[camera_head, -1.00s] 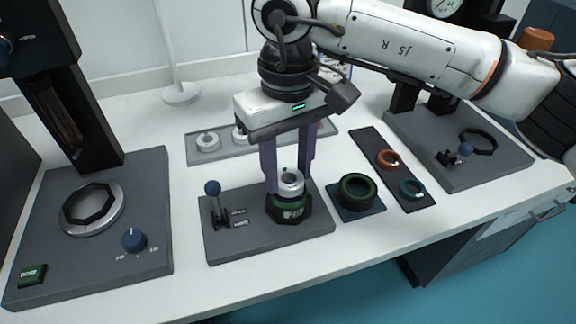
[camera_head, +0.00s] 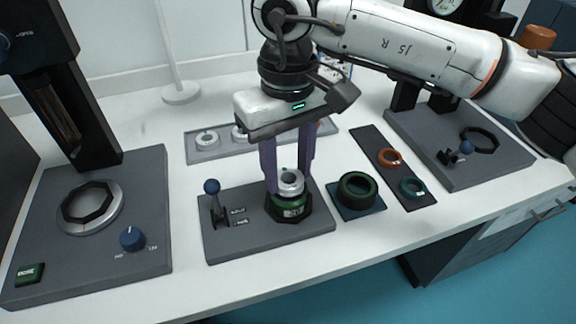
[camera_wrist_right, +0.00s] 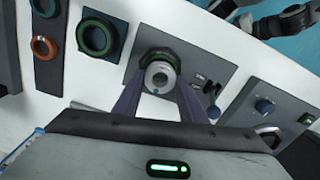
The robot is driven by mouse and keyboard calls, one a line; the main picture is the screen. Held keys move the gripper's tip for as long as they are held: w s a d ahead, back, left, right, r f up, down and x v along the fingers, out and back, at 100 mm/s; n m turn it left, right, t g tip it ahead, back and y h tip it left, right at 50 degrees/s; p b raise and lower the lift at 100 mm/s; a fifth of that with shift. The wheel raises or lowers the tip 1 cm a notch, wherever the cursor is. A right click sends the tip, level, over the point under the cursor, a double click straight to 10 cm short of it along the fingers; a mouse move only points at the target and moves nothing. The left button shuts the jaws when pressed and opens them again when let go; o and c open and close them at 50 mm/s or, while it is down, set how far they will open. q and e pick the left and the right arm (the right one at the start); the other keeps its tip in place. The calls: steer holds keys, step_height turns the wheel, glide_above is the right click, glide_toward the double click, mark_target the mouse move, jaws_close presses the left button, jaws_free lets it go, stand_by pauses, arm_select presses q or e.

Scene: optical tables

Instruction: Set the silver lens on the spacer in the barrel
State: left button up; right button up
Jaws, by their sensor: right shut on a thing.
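The silver lens (camera_head: 290,182) is a small pale metal ring between the purple fingers of my right gripper (camera_head: 287,181), which is shut on it. It sits at the mouth of the green and black barrel (camera_head: 288,206), which stands on a grey plate with a blue-knobbed lever. In the right wrist view, the lens (camera_wrist_right: 159,77) shows over the barrel (camera_wrist_right: 158,57), between the two fingers (camera_wrist_right: 158,92). I cannot tell whether the lens touches the spacer, which is hidden inside the barrel. My left gripper is not in view.
The blue-knobbed lever (camera_head: 213,200) stands left of the barrel. A green-rimmed ring (camera_head: 357,190) lies on a dark plate to the right, beside a strip with an orange ring (camera_head: 389,158) and a teal ring (camera_head: 412,188). A grey tray (camera_head: 196,156) with pale rings lies behind.

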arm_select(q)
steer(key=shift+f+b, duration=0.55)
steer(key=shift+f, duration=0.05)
arm_select(e)
steer(key=shift+f, duration=0.35)
stand_by(0.7)
steer(key=o, duration=1.1)
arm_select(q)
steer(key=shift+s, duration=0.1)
arm_select(e)
steer(key=shift+r, duration=0.5)
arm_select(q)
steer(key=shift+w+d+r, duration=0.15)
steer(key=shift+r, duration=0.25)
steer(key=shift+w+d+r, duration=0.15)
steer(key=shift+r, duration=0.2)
arm_select(e)
step_height(320, 180, up, 9)
steer(key=shift+s+r, duration=0.1)
steer(key=shift+r, duration=0.05)
